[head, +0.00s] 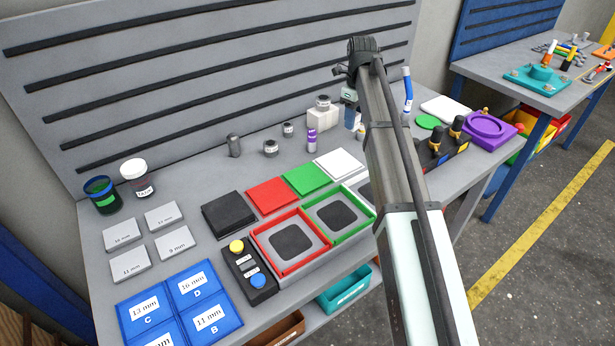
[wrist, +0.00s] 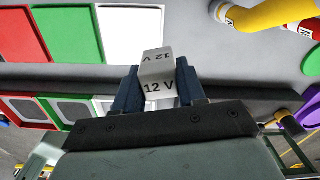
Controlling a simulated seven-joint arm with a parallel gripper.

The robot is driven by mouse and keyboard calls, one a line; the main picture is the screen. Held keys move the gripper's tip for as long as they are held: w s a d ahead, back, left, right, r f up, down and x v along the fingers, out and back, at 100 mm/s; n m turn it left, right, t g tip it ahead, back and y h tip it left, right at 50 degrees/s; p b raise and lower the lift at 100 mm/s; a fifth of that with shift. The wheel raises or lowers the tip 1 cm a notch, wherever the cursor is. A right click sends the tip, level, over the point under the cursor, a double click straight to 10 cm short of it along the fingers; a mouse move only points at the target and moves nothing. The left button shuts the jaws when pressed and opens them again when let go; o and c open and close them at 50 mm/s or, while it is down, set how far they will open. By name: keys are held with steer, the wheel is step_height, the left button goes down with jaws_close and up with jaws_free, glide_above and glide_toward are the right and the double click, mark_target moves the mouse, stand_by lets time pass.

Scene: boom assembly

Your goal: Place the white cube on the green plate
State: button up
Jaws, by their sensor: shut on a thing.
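My gripper (wrist: 158,92) is shut on a white cube (wrist: 158,78) marked "12 V", held between the two dark blue fingers in the wrist view. In the head view my gripper (head: 351,112) is over the back part of the bench; I cannot make out the cube there. The square green plate (head: 306,178) lies flat on the bench between a red plate and a white plate, nothing on it, left of and nearer than my gripper. It also shows at the upper left of the wrist view (wrist: 65,35).
The red plate (head: 272,195) and white plate (head: 339,163) flank the green one. Red-framed (head: 292,242) and green-framed (head: 338,214) trays lie in front. A white block (head: 322,119), a purple-banded bottle (head: 311,140) and small grey cylinders stand behind. A green disc (head: 428,121) lies right.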

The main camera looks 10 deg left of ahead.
steer(key=n, duration=0.2)
glide_above(308, 177)
steer(key=shift+f, duration=4.9)
steer(key=shift+f, duration=0.1)
steer(key=o, duration=1.1)
steer(key=shift+c, duration=0.2)
step_height(308, 177, up, 12)
